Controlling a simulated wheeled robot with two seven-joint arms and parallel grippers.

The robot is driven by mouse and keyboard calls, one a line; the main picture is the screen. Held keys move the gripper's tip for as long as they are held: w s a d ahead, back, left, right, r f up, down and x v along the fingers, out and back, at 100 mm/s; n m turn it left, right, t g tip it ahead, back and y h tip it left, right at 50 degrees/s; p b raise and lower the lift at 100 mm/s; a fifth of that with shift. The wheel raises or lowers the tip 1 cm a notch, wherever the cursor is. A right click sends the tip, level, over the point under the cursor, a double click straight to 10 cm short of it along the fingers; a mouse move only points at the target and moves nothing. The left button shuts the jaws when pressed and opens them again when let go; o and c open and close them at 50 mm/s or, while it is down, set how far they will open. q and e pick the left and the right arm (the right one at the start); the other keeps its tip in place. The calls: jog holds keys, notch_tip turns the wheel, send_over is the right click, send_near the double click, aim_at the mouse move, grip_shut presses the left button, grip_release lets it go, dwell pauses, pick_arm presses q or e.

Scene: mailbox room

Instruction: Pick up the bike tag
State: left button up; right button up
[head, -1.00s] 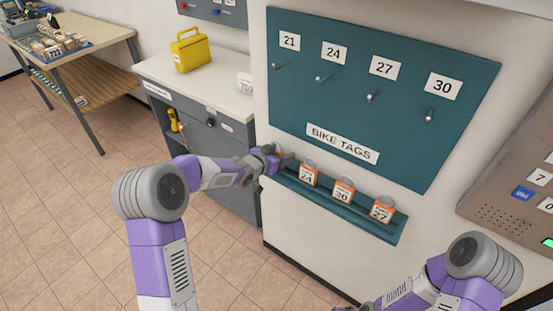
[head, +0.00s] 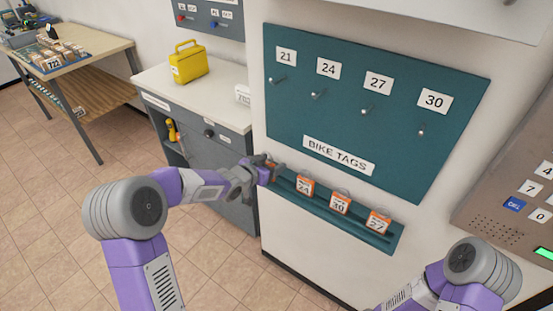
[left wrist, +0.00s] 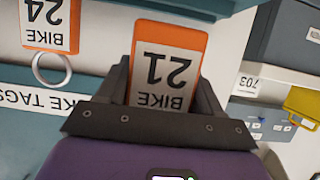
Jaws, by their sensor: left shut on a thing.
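An orange-framed bike tag marked 21 (left wrist: 168,62) fills the middle of the left wrist view, upside down there. My left gripper (head: 266,168) is shut on this tag, at the left end of the teal ledge (head: 284,190). In the left wrist view the tag sits between the two dark fingers (left wrist: 161,85). In the head view the gripper mostly hides tag 21. Tags 24 (head: 305,187), 30 (head: 340,204) and 27 (head: 378,222) stand on the ledge to the right. My right gripper is out of view.
The teal board (head: 375,105) above the ledge has labelled empty pegs for 21, 24, 27 and 30. A grey cabinet (head: 225,150) with a yellow case (head: 188,63) stands to the left. A keypad panel (head: 515,205) is at the right.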

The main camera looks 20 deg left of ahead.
pick_arm(q)
jog(key=s+a+p, duration=0.2)
jog(key=s+a, duration=0.3)
jog(key=s, duration=0.8)
jog(key=shift+s, duration=0.25)
